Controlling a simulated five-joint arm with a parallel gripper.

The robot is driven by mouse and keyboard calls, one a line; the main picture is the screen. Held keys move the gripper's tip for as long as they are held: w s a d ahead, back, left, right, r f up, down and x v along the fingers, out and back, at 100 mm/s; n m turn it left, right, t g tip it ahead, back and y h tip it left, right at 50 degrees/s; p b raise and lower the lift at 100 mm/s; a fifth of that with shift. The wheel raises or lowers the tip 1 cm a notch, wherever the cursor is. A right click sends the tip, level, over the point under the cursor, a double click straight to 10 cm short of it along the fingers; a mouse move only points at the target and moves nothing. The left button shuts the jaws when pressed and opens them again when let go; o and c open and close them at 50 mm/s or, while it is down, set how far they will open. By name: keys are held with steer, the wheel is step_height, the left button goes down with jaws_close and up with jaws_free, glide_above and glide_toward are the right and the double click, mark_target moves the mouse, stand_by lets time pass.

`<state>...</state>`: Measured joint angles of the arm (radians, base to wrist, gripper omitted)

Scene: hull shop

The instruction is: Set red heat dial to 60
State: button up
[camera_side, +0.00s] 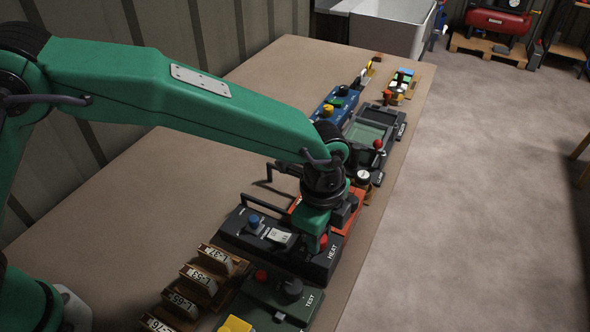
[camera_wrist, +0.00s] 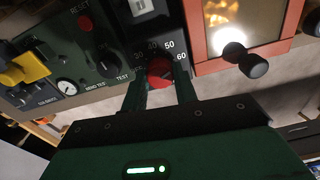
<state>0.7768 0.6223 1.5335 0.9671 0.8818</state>
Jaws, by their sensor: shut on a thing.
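The red heat dial (camera_wrist: 159,73) sits on a dark panel in the wrist view, with 30, 40, 50 and 60 marked around its upper side. My gripper (camera_wrist: 160,88) is shut on the dial, one green finger on each side of it. I cannot tell which number the dial points at. In the side view the dial (camera_side: 323,242) shows at my gripper's fingertips (camera_side: 318,246), on the black box labelled HEAT (camera_side: 300,258). This box also carries a blue knob (camera_side: 254,220) and a white switch (camera_side: 278,236).
A green box labelled TEST (camera_side: 262,311) stands just in front, with a black knob and a red button. An orange box with a lit window (camera_wrist: 226,20) and a black handle (camera_wrist: 246,60) adjoins the dial's panel. Numbered wooden blocks (camera_side: 200,280) stand left.

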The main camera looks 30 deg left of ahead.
steer(key=shift+s+d+m, duration=0.1)
steer(key=shift+d+m, duration=0.05)
steer(key=shift+m, duration=1.05)
steer(key=o, duration=1)
steer(key=shift+c, duration=0.2)
steer(key=shift+r, duration=3.95)
